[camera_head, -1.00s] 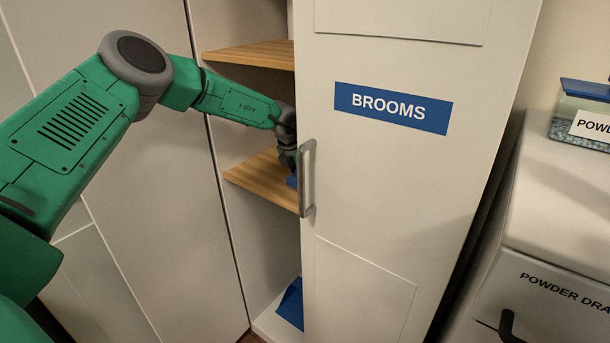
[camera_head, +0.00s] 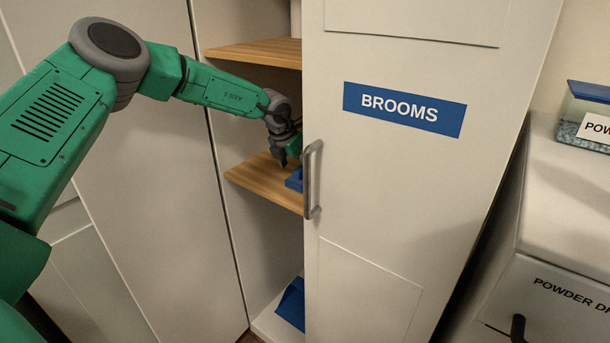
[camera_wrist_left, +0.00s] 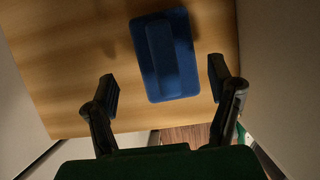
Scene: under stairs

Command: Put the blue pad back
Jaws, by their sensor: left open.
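The blue pad (camera_wrist_left: 174,57) lies on the wooden shelf (camera_head: 262,183) inside the cupboard. In the head view only a part of the blue pad (camera_head: 295,180) shows, beside the door's edge. My left gripper (camera_head: 288,155) is over that shelf. In the left wrist view my left gripper (camera_wrist_left: 165,82) is open, its fingers apart on either side of the near end of the pad, with nothing held between them. The pad has a raised bar along its middle. My right gripper is not in view.
The door marked BROOMS (camera_head: 400,180), with a grey handle (camera_head: 312,180), stands right of the opening. A higher shelf (camera_head: 260,52) is above my gripper. A blue item (camera_head: 291,303) is at the cupboard's bottom. A powder box (camera_head: 588,115) stands at right.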

